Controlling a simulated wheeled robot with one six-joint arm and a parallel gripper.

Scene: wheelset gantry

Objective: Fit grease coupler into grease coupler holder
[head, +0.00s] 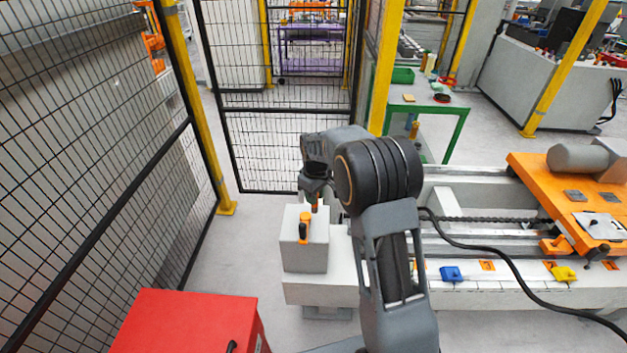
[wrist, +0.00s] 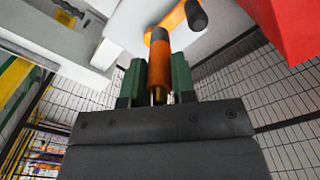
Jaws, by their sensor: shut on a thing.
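The grease coupler (wrist: 159,70) is an orange cylinder with a dark far end and a brass-coloured near end. My gripper (wrist: 160,84) is shut on it, with one green finger on each side. In the head view my gripper (head: 315,203) points down over the back right part of a white block. An orange fixture with a black part (head: 304,228), which looks like the grease coupler holder, is on top of this block, just in front of my gripper. In the wrist view the orange and black fixture (wrist: 182,17) shows behind the coupler's dark end. I cannot tell whether they touch.
The white block (head: 304,257) stands at the end of a white bench. A red cabinet (head: 188,322) is at the lower left. Mesh fencing (head: 90,150) runs along the left and back. Blue (head: 451,274) and yellow (head: 563,274) pieces sit along the bench to the right.

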